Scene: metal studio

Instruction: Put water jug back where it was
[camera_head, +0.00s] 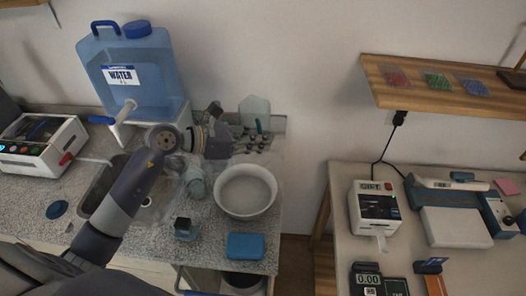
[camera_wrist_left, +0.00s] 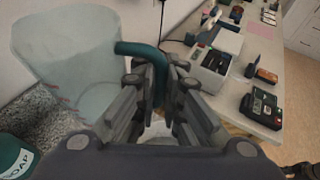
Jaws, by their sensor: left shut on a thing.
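The water jug (camera_head: 254,110) is a clear, pale green vessel with a teal handle, at the back of the counter by the wall. In the left wrist view the jug (camera_wrist_left: 68,62) fills the upper left, and its teal handle (camera_wrist_left: 140,48) runs between the fingers. My left gripper (camera_head: 238,137) is shut on this handle; it also shows in the left wrist view (camera_wrist_left: 158,88). I cannot tell whether the jug touches the counter. My right gripper is not in view.
A blue water dispenser (camera_head: 147,75) stands behind the sink (camera_head: 100,187). A white bowl (camera_head: 246,213), a blue sponge-like block (camera_head: 245,246) and a soap bottle (camera_head: 186,229) are in front. A wooden shelf (camera_head: 440,97) hangs right, above a second table (camera_head: 338,205) with instruments.

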